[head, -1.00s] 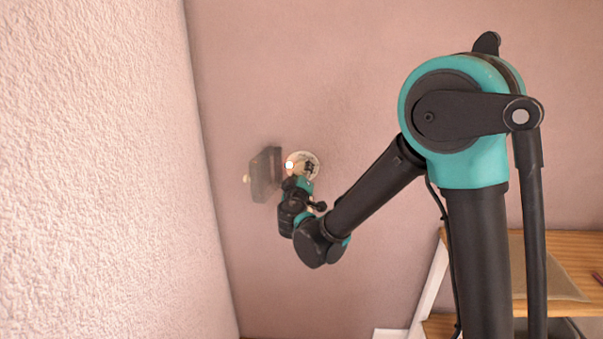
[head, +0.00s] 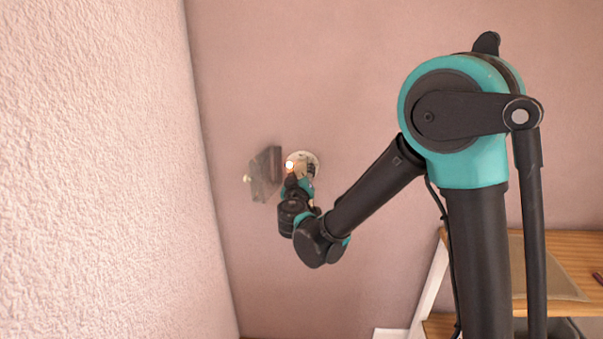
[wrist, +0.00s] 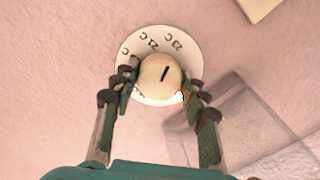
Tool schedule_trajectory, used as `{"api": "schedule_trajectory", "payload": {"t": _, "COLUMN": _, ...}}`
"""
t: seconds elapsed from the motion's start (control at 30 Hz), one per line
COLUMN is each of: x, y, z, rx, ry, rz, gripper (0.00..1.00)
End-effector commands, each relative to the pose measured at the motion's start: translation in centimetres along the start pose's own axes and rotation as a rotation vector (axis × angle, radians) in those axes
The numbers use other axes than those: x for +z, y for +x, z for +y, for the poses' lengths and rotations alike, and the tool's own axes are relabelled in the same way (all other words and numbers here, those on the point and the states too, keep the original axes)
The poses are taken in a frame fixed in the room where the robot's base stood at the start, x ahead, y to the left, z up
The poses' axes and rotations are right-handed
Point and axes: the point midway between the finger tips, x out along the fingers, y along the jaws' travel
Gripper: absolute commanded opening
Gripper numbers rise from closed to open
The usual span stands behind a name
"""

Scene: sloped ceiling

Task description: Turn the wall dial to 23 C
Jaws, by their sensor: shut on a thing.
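The wall dial is a round white plate (wrist: 187,60) with a cream knob (wrist: 155,84) at its middle. The dark mark on the knob leans up and slightly right in the wrist view, towards the "23 C" print. The "21 C" print is left of the mark, and other prints are partly hidden. My gripper (wrist: 157,97) is shut on the knob, one dark finger on each side. In the head view the dial (head: 303,155) is on the pink wall, with my gripper (head: 301,182) against it; the fingers there are small and hard to make out.
A see-through grey box or cover (head: 266,175) is just left of the dial; it also shows in the wrist view (wrist: 240,125) beside the right finger. A textured wall (head: 100,170) is at the left. A wooden shelf (head: 575,250) is at the lower right.

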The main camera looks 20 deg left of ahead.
Motion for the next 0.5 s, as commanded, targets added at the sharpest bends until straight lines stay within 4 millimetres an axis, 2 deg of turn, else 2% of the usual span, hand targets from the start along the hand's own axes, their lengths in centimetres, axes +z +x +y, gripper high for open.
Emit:
{"api": "schedule_trajectory", "payload": {"t": 0.07, "x": 0.11, "y": -0.08, "z": 0.0, "rx": -0.001, "ry": 0.003, "rz": -0.002, "gripper": 0.15}}
{"api": "schedule_trajectory", "payload": {"t": 0.1, "x": 0.11, "y": -0.08, "z": 0.0, "rx": -0.001, "ry": 0.002, "rz": -0.002, "gripper": 0.46}}
{"api": "schedule_trajectory", "payload": {"t": 0.23, "x": 0.07, "y": -0.05, "z": -0.01, "rx": -0.001, "ry": 0.001, "rz": -0.001, "gripper": 0.62}}
{"api": "schedule_trajectory", "payload": {"t": 0.27, "x": 0.06, "y": -0.05, "z": -0.01, "rx": -0.001, "ry": 0.001, "rz": -0.001, "gripper": 0.65}}
{"api": "schedule_trajectory", "payload": {"t": 0.5, "x": 0.02, "y": -0.02, "z": -0.01, "rx": 0.0, "ry": 0.0, "rz": 0.0, "gripper": 0.65}}
